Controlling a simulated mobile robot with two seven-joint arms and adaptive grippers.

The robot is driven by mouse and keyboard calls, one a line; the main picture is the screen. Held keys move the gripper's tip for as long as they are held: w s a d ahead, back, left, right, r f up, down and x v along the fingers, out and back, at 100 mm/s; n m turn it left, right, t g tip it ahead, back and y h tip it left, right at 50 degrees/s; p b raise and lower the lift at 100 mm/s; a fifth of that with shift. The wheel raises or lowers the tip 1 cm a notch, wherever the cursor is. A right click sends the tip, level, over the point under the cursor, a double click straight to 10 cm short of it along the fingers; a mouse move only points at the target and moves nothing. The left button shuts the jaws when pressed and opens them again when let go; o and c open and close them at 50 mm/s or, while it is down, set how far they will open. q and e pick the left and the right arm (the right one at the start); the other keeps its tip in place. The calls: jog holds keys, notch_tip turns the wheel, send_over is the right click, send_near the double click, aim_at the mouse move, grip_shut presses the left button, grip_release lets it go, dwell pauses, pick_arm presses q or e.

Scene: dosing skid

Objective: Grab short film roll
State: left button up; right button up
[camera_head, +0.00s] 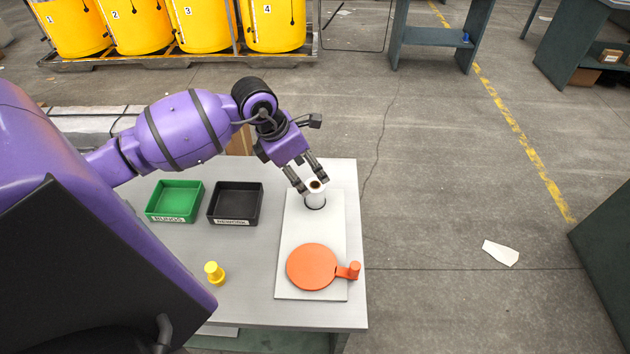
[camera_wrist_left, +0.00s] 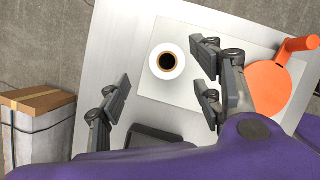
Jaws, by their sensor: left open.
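The short film roll (camera_head: 316,195) is a white upright cylinder with a brown core. It stands at the far part of a pale board (camera_head: 297,232) on the table. In the left wrist view the roll (camera_wrist_left: 167,62) shows from above as a white ring with a dark centre. My left gripper (camera_head: 311,187) is open over the roll; in the wrist view its fingers (camera_wrist_left: 160,95) are spread, with the roll between and slightly beyond them. I see no contact. My right gripper is not in view.
An orange disc with a handle (camera_head: 312,267) lies on the board's near part. A green tray (camera_head: 174,201), a black tray (camera_head: 235,203) and a yellow knob-shaped piece (camera_head: 214,272) are on the table (camera_head: 253,300). A cardboard-topped box (camera_wrist_left: 38,100) stands beside the table.

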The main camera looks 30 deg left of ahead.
aim_at(312, 185)
pick_arm(q)
jog(key=shift+w+d+f, duration=0.1)
jog(key=shift+f, duration=0.35)
jog(key=shift+w+d+f, duration=0.1)
jog(key=shift+d+f, duration=0.2)
jog(key=shift+f, duration=0.3)
jog(key=shift+d+f, duration=0.25)
jog(key=shift+f, duration=0.3)
jog(key=x, duration=0.4)
jog(key=shift+f+p, duration=0.1)
jog(key=shift+p, duration=0.3)
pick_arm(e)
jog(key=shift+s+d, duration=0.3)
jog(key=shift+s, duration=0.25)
pick_arm(q)
jog(key=c, duration=1.3)
